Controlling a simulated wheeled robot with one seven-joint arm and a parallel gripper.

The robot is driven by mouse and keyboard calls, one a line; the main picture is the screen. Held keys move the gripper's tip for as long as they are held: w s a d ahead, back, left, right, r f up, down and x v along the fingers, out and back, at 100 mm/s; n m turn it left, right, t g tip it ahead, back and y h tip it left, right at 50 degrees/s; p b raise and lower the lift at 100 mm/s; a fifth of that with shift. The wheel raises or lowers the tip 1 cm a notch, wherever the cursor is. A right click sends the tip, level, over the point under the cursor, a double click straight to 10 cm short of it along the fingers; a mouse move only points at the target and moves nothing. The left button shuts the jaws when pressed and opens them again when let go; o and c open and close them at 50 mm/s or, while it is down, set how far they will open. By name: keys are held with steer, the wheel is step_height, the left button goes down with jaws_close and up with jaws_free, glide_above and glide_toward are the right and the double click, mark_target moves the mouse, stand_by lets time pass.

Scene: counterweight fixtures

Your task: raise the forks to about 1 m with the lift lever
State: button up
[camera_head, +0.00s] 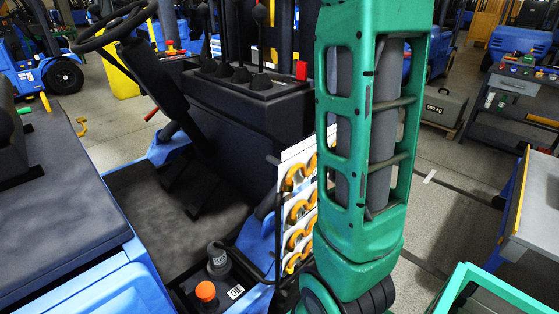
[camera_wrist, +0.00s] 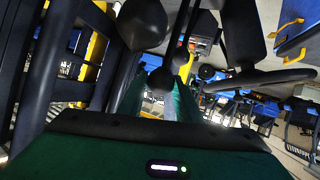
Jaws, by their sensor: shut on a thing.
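The lever console (camera_head: 290,97) of a blue forklift is at top centre in the head view, with several dark levers rising from rubber boots (camera_head: 240,74). A large dark knob (camera_wrist: 143,24) is closer to the camera, and another knob (camera_wrist: 206,72) is to the right. My gripper is out of the head view. The forks are not identifiable in either view.
The steering wheel (camera_head: 113,27) is left of the levers, and its rim also crosses the wrist view (camera_wrist: 260,80). A red button (camera_head: 301,70) is on the console. The seat (camera_head: 62,165) is at left. A grey cart (camera_head: 515,105) stands on the right.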

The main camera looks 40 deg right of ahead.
steer(key=shift+f, duration=0.1)
steer(key=o, duration=0.9)
steer(key=v, duration=1)
steer(key=shift+s, duration=0.1)
